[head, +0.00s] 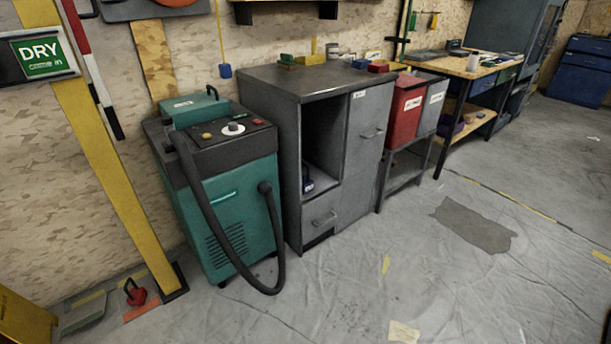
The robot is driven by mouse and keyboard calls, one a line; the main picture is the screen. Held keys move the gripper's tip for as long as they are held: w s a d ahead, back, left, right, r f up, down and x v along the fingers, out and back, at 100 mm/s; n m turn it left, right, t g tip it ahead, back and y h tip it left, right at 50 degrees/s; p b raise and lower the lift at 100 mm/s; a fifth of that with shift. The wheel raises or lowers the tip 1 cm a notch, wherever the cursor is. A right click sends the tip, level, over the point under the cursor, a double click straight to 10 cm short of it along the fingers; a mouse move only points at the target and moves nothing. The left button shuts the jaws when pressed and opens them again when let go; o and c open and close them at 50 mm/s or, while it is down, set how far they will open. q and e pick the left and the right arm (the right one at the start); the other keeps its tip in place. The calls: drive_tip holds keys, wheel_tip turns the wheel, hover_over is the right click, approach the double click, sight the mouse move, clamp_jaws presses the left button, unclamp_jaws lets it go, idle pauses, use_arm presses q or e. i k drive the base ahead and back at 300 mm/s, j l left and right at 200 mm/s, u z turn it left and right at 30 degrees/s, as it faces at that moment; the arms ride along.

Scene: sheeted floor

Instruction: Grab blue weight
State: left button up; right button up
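A small dark blue weight (308,185) with an upright handle sits on the shelf inside the open compartment of the grey metal cabinet (362,150). It is near the compartment's front opening, above a drawer, and looks small and partly shaded. A red weight (136,294) with a handle stands on the floor at the lower left, by the foot of a yellow post. A blue block (225,71) hangs on a yellow cord on the wall. Neither of my grippers is in view.
A teal machine (233,210) with a black hose (237,262) looping onto the floor stands left of the cabinet. A yellow post (110,180) leans further left. Red and grey bins (405,108) on a stand are to the right. The floor (350,285) in front is mostly clear.

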sight(307, 185)
drive_tip(key=i+l+u, duration=0.1)
drive_tip(key=i+l, duration=0.15)
drive_tip(key=i+l+u, duration=0.1)
drive_tip(key=l, duration=0.3)
drive_tip(key=i+l, duration=0.3)
drive_tip(key=i+l+u, duration=0.15)
drive_tip(key=l, duration=0.25)
drive_tip(key=i+l+u, duration=0.1)
drive_tip(key=i+l, duration=0.15)
drive_tip(key=i+l+u, duration=0.1)
drive_tip(key=l, duration=0.4)
drive_tip(key=i, duration=0.1)
